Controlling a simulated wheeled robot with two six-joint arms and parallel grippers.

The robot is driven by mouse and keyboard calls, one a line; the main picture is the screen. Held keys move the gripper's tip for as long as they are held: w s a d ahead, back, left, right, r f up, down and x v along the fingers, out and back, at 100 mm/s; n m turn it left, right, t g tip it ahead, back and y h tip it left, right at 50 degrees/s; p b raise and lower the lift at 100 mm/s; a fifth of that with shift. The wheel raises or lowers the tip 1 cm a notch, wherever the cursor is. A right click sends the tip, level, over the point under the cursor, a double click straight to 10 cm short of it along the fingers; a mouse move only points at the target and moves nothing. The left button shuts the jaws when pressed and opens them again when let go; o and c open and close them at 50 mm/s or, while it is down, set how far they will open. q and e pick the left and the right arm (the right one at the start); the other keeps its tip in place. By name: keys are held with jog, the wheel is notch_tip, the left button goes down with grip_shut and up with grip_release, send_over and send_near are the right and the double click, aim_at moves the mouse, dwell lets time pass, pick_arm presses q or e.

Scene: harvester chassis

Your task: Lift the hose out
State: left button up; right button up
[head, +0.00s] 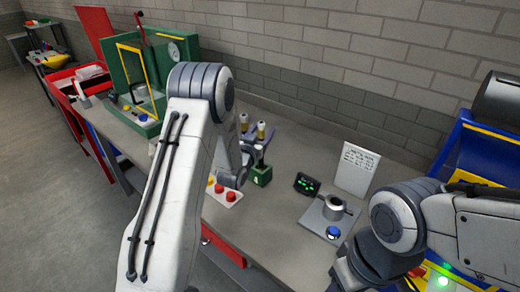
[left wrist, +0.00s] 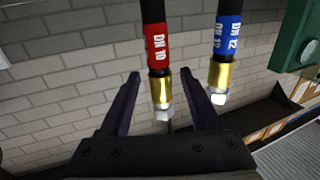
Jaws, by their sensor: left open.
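In the left wrist view, a hose with a red DN 10 label (left wrist: 158,42) ends in a brass fitting and a steel nut. A second hose with a blue DN 12 label (left wrist: 229,34) hangs to its right. My left gripper (left wrist: 162,73) is open, with the red-labelled hose's fitting between its fingers; I cannot tell whether they touch. The blue-labelled hose is outside the right finger. In the head view, my left gripper (head: 258,140) is at two brass-coloured ends above a small green block (head: 261,176). My right arm shows at lower right, but its gripper is out of view.
A button box with red buttons (head: 226,193) stands close left of the green block. A metal fixture with a cup (head: 333,209), a small dark display (head: 307,184) and a white printed card (head: 357,170) stand to the right. A green frame (head: 128,75) stands at back left.

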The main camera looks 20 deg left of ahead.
pick_arm(q)
jog(key=shift+w, duration=1.2)
grip_shut()
jog(key=shift+r, duration=0.1)
dwell(0.4)
